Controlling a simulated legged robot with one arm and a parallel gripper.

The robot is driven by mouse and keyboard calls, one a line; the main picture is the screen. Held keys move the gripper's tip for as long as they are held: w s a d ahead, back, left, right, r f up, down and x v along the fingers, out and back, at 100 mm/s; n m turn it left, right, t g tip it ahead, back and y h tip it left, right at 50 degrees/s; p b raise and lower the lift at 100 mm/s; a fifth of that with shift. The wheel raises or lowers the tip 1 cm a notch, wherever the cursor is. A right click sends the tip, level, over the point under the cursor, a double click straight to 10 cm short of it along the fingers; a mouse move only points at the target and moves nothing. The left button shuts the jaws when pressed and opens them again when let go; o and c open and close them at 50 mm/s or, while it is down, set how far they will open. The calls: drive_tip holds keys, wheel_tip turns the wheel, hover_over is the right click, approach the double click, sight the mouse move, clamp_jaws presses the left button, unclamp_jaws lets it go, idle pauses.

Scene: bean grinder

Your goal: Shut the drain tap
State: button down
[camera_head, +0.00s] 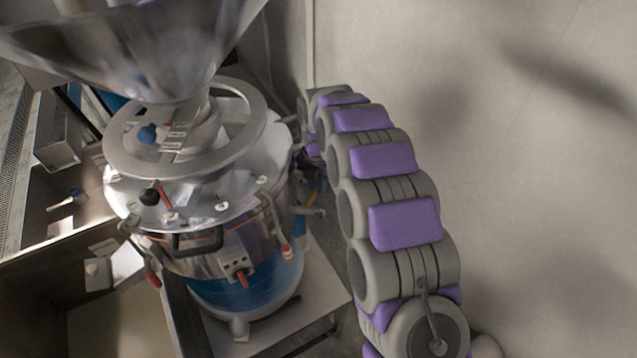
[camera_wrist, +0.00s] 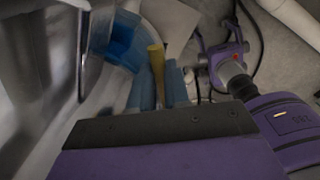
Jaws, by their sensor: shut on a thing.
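The drain tap's yellow handle (camera_wrist: 157,66) stands upright between my gripper's two blue fingers in the wrist view. My gripper (camera_wrist: 159,84) is shut on this handle. The lower part of the handle is hidden between the fingers and behind the gripper's body. In the head view a small yellow piece (camera_head: 311,199) shows at the right side of the grinder (camera_head: 200,215), beside my arm. My fingers cannot be made out clearly there. The tap's body and outlet are not clear in either view.
A large clear hopper (camera_head: 140,45) hangs over the grinder. Its lid has clamps with red handles. A plain wall (camera_head: 540,180) stands to the right, close behind my arm. A metal counter and trough (camera_head: 95,325) lie to the left.

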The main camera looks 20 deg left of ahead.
drive_tip(key=shift+w+r, duration=0.1)
drive_tip(key=shift+w, duration=0.05)
drive_tip(key=c, duration=1.1)
unclamp_jaws()
drive_tip(key=shift+a, duration=0.15)
wheel_tip(320, 180, up, 17)
